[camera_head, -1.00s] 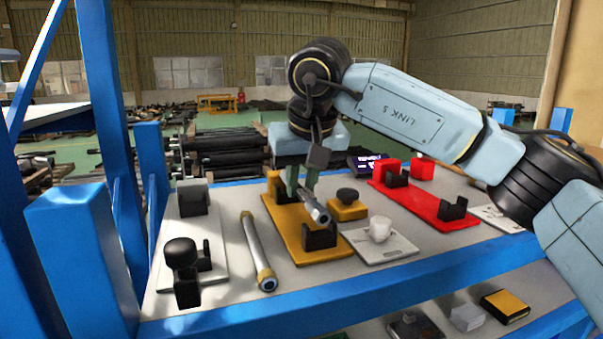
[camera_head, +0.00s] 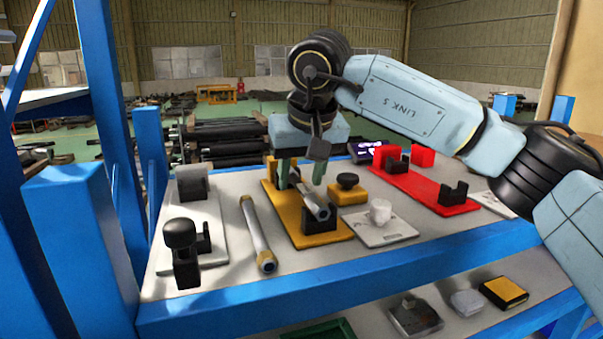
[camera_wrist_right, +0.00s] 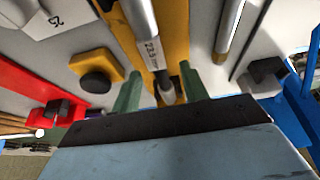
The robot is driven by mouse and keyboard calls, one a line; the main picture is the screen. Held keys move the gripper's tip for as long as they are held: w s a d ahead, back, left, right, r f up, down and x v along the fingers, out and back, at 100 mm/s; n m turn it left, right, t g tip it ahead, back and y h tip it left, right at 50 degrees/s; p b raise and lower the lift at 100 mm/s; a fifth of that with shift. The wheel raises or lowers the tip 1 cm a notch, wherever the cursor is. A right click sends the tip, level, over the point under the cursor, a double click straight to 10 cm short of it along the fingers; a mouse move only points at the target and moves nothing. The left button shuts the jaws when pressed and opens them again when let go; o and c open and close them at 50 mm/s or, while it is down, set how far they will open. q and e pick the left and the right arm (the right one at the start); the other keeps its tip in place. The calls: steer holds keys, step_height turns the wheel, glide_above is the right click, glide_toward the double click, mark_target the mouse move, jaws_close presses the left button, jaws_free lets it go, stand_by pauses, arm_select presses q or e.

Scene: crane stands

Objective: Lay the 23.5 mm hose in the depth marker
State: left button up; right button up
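The hose labelled "23.5" (camera_wrist_right: 152,48) is a grey tube. It lies lengthwise along the yellow plate with black cradles (camera_head: 327,239); its near end (camera_head: 322,213) rests in the near cradle. The yellow plate also shows in the right wrist view (camera_wrist_right: 176,20). My right gripper (camera_head: 300,186) is above the plate's far half, with its green fingers apart on either side of the hose. In the right wrist view, gaps show between the hose and both fingers (camera_wrist_right: 160,84). The far cradle is mostly hidden behind the gripper. My left gripper is not in view.
A second hose (camera_head: 256,230) with a yellow fitting lies left of the plate. A white stand (camera_head: 214,247) with black clamps is further left. A red stand (camera_head: 420,195), a yellow block with a black knob (camera_head: 348,195) and a white plate (camera_head: 395,236) are right. Blue posts flank the left.

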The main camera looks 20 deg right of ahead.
steer(key=b+v, duration=0.1)
steer(key=v, duration=1.2)
steer(key=shift+r, duration=0.2)
